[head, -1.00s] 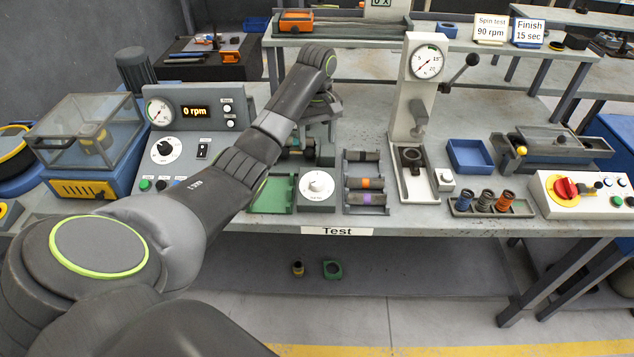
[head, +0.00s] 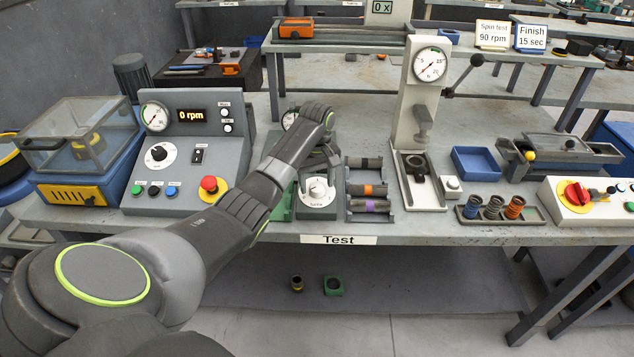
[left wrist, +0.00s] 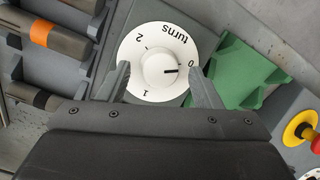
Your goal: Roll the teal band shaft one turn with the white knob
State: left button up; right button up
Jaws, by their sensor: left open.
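The white knob (head: 317,191) sits on a grey box at the bench's front edge. In the left wrist view the knob (left wrist: 160,69) has a raised centre on a white dial marked turns, 0, 1 and 2, and its dark pointer line points close to 0. My left gripper (left wrist: 163,84) is open, with one finger on each side of the knob's raised centre; I cannot tell whether they touch it. In the head view my left gripper (head: 322,163) is above the knob box, partly hidden by my wrist. The teal band shaft is not visible now. My right gripper is not in view.
A rack (head: 369,214) with black, orange and purple banded shafts stands right of the knob. A green holder (left wrist: 240,72) is beside the knob box. A control panel (head: 186,185) with a red stop button is at left. The press (head: 418,110) stands at right.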

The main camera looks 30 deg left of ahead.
pick_arm(q)
jog(key=shift+f, duration=0.3)
jog(key=c, duration=1)
jog(key=shift+r, duration=0.1)
